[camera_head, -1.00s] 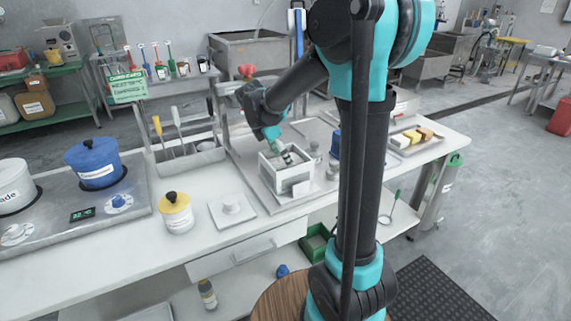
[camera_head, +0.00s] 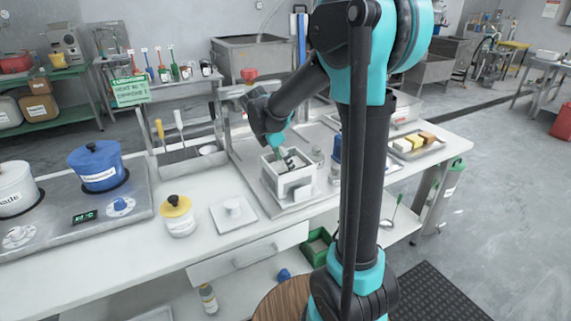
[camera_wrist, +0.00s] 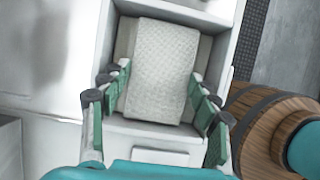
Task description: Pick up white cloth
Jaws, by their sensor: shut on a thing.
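The white cloth (camera_wrist: 163,65) is a textured, folded pad inside a white open-topped box (camera_wrist: 218,45) in the wrist view. My gripper (camera_wrist: 160,80) has its green finger pads on both sides of the cloth and is shut on it. In the head view my gripper (camera_head: 284,152) reaches down into the white box (camera_head: 290,188), which stands on the counter. The cloth is mostly hidden there by the box walls and the gripper.
A blue pot (camera_head: 97,170) is farther left. A tray with coloured blocks (camera_head: 415,143) lies at the right. The front counter is partly clear.

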